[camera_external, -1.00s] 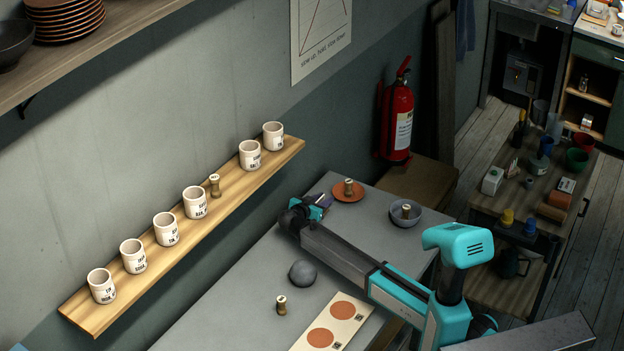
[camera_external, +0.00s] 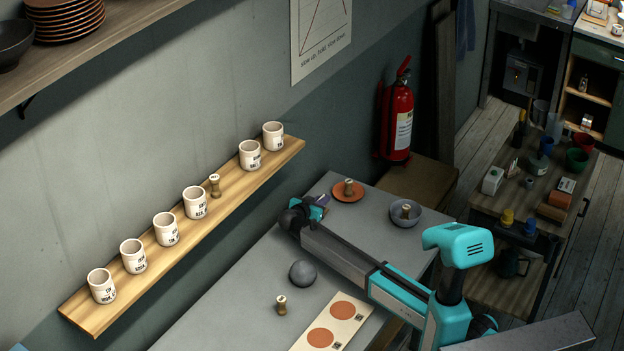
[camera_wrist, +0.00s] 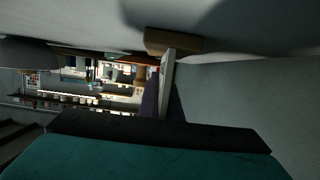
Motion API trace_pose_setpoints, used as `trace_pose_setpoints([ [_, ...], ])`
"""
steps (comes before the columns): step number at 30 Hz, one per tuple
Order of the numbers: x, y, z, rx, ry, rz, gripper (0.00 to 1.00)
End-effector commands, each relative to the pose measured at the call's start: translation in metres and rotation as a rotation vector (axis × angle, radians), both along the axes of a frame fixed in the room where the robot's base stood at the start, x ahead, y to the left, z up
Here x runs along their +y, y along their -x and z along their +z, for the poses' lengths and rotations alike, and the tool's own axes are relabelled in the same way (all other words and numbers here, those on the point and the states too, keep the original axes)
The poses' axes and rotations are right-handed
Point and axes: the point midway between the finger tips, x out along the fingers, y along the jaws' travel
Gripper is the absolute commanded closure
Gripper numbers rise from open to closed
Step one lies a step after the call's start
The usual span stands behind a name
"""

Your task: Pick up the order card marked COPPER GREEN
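In the wrist view a pale card (camera_wrist: 166,78), seen almost edge-on, stands in a small wooden block (camera_wrist: 172,41). A dark purple flat shape (camera_wrist: 150,102) is beside it. No writing can be read, so I cannot tell if either is the COPPER GREEN card. In the external view a small purple patch (camera_external: 323,200) shows just beyond my gripper (camera_external: 318,210), at the far left part of the grey table (camera_external: 240,290). My gripper is low, close to these items. Its fingertips are hidden, and no grip on a card can be made out.
A terracotta saucer (camera_external: 338,194) and a grey bowl (camera_external: 391,217), each with a stamp-like piece, are right of my gripper. The wooden wall shelf (camera_external: 230,203) holds several cups.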

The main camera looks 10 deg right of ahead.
Motion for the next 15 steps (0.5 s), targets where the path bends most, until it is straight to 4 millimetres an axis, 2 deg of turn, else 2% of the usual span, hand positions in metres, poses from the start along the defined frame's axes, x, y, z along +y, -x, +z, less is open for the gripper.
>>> trace_pose_setpoints([
  [8, 0.0, 0.0, 0.006, -0.001, 0.0, 0.0, 1.0],
  [15, 0.0, 0.0, 0.024, -0.002, -0.001, -0.001, 1.0],
])
